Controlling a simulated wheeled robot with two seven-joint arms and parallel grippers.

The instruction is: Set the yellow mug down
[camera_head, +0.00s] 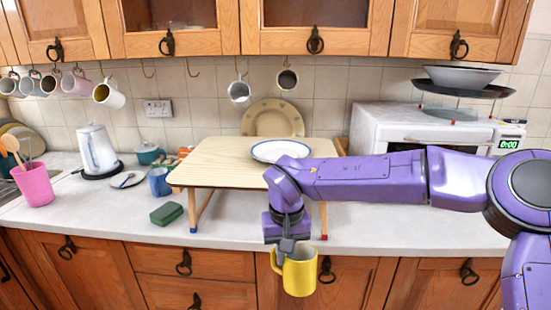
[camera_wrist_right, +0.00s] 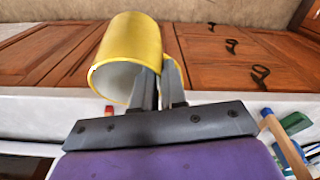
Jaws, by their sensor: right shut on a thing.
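The yellow mug (camera_head: 300,272) hangs from my right gripper (camera_head: 285,250), in front of the counter's front edge and below the level of the worktop. My right gripper is shut on the mug, near its handle, and the mug looks roughly upright. In the right wrist view the mug (camera_wrist_right: 132,50) shows its pale inside, with the fingers (camera_wrist_right: 158,88) at its handle side. My left gripper is in neither view.
A small wooden table (camera_head: 215,165) stands on the counter (camera_head: 110,225) with a white plate (camera_head: 280,149) on it. A green box (camera_head: 167,213) and a blue mug (camera_head: 160,182) are left of it. The counter's front strip is mostly clear.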

